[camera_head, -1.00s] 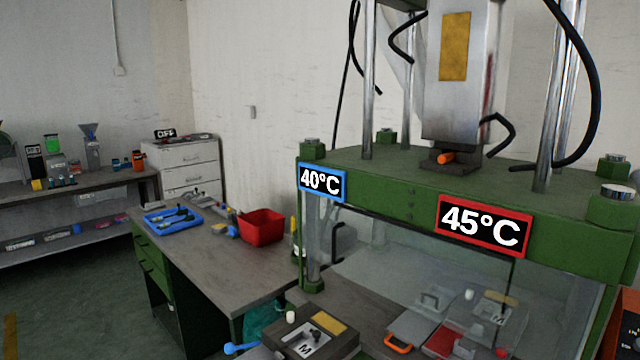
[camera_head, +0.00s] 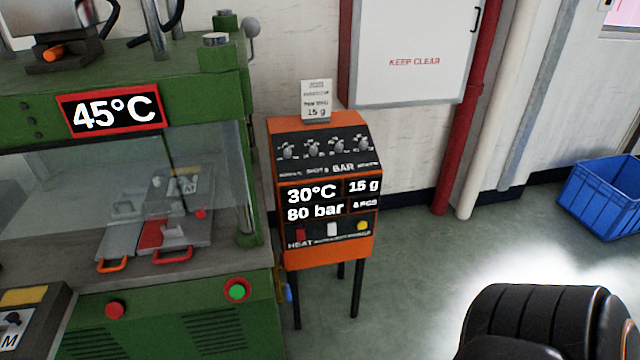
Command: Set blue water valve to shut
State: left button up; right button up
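A small blue handle (camera_head: 289,293) shows at the right side of the green press (camera_head: 190,290), low down, beside a brass-coloured fitting. It appears to point downward, but it is small and partly hidden by the press edge, so its exact setting is unclear. I cannot tell if it is the blue water valve. Neither of my grippers is in view. A black rounded part at the lower right seems to be my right arm, with its gripper out of frame.
An orange control box (camera_head: 320,255) on black legs stands right of the press. A red-framed display (camera_head: 113,108) reads 45°C. A blue crate (camera_head: 605,195) sits on the floor at far right. Floor between box and crate is clear.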

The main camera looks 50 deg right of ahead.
aim_at(284, 285)
jog(key=z, duration=1.2)
